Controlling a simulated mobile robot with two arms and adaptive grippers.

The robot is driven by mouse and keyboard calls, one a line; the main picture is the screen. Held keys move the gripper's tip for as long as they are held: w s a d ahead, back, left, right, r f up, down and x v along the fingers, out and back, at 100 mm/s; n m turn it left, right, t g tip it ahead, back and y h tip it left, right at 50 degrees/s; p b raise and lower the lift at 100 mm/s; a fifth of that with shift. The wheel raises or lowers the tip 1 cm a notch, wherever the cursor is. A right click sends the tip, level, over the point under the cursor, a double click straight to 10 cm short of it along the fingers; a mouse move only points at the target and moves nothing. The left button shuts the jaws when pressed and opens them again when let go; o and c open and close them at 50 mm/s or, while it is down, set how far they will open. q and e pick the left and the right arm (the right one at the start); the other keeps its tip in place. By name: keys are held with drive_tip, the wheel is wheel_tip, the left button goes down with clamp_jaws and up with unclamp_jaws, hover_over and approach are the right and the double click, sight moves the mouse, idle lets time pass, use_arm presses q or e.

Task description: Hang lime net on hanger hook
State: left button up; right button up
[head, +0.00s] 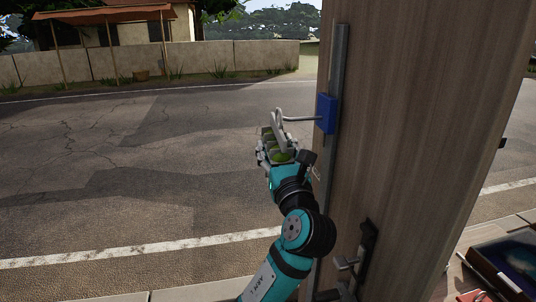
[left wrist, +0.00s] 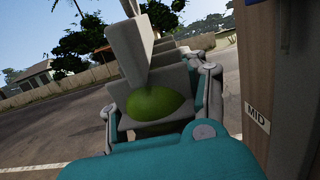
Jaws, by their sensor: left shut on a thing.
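The hanger hook (head: 297,118) is a grey metal rod that sticks out leftward from a blue block (head: 326,114) on the wooden panel. Its bent end is at the top of my left gripper (head: 275,145). The gripper is shut on the lime net, whose green limes (head: 282,157) show between the fingers. In the left wrist view a green lime (left wrist: 158,103) sits between the grey finger parts. The hook end and the gripper overlap in the head view; I cannot tell whether the net's loop is around the hook. My right gripper is not in view.
The tall wooden panel (head: 420,120) stands close to the right of my left arm, with a metal rail (head: 338,70) and a latch (head: 360,255) on it. A "MID" label (left wrist: 257,118) is on it. A dark crate (head: 505,262) is at bottom right. Open road lies left.

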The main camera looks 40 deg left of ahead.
use_arm(q)
drive_tip(key=shift+w+d+f+b, duration=0.1)
drive_tip(key=shift+w+d+b, duration=0.45)
drive_tip(key=shift+w, duration=0.05)
drive_tip(key=shift+w+d, duration=0.15)
drive_tip(key=shift+w, duration=0.05)
drive_tip(key=shift+w+d+f+p, duration=0.3)
drive_tip(key=shift+w+d+p, duration=0.05)
drive_tip(key=shift+p, duration=0.3)
drive_tip(key=shift+f, duration=0.1)
drive_tip(key=o, duration=1.2)
drive_tip(key=shift+c, duration=0.2)
